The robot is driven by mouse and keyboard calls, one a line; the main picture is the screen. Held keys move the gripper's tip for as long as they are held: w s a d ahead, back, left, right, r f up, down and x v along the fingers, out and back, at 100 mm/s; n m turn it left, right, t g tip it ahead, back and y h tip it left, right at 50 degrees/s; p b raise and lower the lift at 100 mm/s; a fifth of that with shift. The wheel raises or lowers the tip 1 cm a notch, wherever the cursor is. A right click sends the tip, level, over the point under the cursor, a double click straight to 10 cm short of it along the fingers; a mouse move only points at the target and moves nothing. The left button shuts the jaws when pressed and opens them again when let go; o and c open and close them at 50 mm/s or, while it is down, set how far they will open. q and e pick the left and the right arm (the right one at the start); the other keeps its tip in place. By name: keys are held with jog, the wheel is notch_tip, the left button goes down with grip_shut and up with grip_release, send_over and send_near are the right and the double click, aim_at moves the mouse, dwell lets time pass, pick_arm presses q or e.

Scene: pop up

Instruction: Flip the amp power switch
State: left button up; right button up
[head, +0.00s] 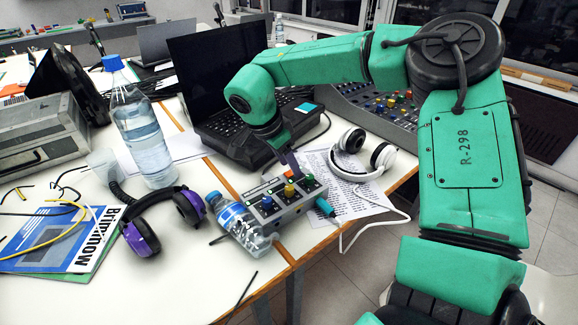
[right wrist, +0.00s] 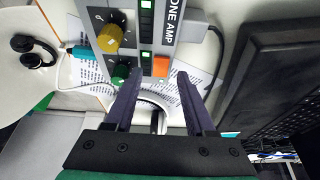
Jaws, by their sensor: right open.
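The amp (head: 283,203) is a small grey box with blue, yellow and green knobs, near the front edge of the table in the head view. In the right wrist view the amp (right wrist: 180,18) shows the lettering "ONE AMP", a yellow and a green knob, green-lit slots and an orange power switch (right wrist: 161,67). My right gripper (right wrist: 160,80) is open and empty, its two fingers pointing at the amp with the orange switch between their tips in the picture. In the head view my right gripper (head: 291,165) is over the amp's far side; contact cannot be told. My left gripper is not in view.
A small bottle (head: 240,222) lies against the amp's left side. Purple headphones (head: 160,220), a tall water bottle (head: 140,130) and a magazine (head: 60,238) are further left. White headphones (head: 362,153) lie on paper at right. A laptop (head: 220,75) and mixer (head: 375,105) stand behind.

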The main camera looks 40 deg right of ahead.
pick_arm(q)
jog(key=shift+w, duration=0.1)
pick_arm(e)
jog(key=shift+d+f, duration=0.15)
jog(key=shift+f, duration=0.3)
jog(key=shift+c, duration=0.3)
